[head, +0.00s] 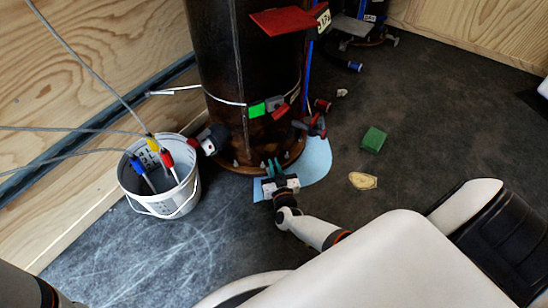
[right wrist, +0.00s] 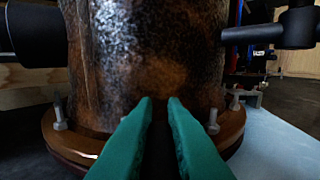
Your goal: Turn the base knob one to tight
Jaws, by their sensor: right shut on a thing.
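The dark, rusty filter column (head: 222,60) stands on a round brown base flange (head: 240,165), with small grey base knobs around its rim. In the right wrist view, one knob (right wrist: 60,115) shows on the left of the flange (right wrist: 90,143) and another (right wrist: 212,120) on the right. My right gripper (head: 272,168) is at the front of the flange. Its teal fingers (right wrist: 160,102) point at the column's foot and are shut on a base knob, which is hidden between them. Whether the knob is turning cannot be seen. My left gripper is out of view.
A white bucket (head: 165,207) with coloured cable plugs stands left of the column. A light blue sheet (head: 315,160) lies under the flange's right side. A green block (head: 373,139) and a yellowish piece (head: 363,181) lie on the dark floor. Valves stick out above the flange.

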